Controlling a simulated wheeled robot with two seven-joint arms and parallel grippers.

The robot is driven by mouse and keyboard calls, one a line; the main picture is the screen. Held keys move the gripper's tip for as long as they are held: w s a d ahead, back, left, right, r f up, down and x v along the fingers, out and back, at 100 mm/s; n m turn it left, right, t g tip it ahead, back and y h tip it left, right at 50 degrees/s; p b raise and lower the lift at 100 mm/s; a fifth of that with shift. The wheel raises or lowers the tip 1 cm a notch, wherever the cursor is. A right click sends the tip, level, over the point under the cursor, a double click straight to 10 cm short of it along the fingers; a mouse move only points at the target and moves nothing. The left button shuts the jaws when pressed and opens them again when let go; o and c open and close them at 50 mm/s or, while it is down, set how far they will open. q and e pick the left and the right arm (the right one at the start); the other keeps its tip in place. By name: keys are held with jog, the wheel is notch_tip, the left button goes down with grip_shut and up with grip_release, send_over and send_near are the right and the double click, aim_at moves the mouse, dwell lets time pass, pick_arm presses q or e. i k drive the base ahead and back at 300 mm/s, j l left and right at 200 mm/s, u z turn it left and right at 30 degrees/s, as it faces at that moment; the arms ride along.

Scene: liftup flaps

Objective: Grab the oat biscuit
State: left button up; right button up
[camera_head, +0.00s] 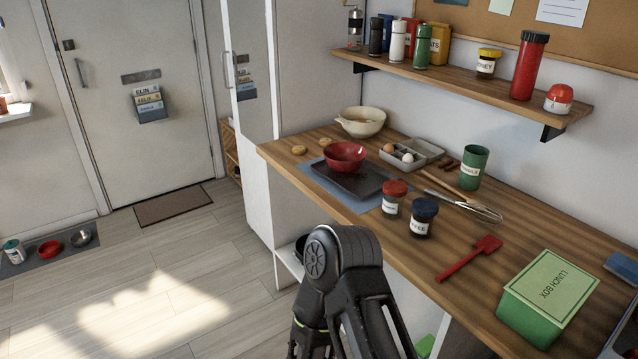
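Two small round tan biscuits lie on the wooden counter (560,225) near its far left end. One biscuit (299,150) is close to the left edge, and the other biscuit (326,142) is just behind and right of it. I cannot tell from their looks which is the oat biscuit. Neither is touched or held. A black arm of mine rises in front of the counter at the bottom centre, well short of the biscuits. No gripper fingertips show clearly.
A red bowl (345,156) on a dark tray (350,183) stands just in front of the biscuits. A cream bowl (361,123) is behind them. Two lidded jars, a whisk, a red spatula (470,258) and a green lunch box (546,297) lie nearer. A shelf (470,84) overhangs the back.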

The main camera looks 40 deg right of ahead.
aim_at(296, 150)
jog(key=i+j+u, duration=0.1)
jog(key=i+u, duration=0.25)
jog(key=i, duration=0.25)
jog(key=i+l+u, duration=0.1)
jog(key=i+u, duration=0.25)
jog(key=i, duration=0.25)
jog(key=i+l+u, duration=0.2)
jog(key=i+u, duration=0.15)
jog(key=i, duration=0.25)
jog(key=z, duration=4.05)
jog(key=j, duration=0.1)
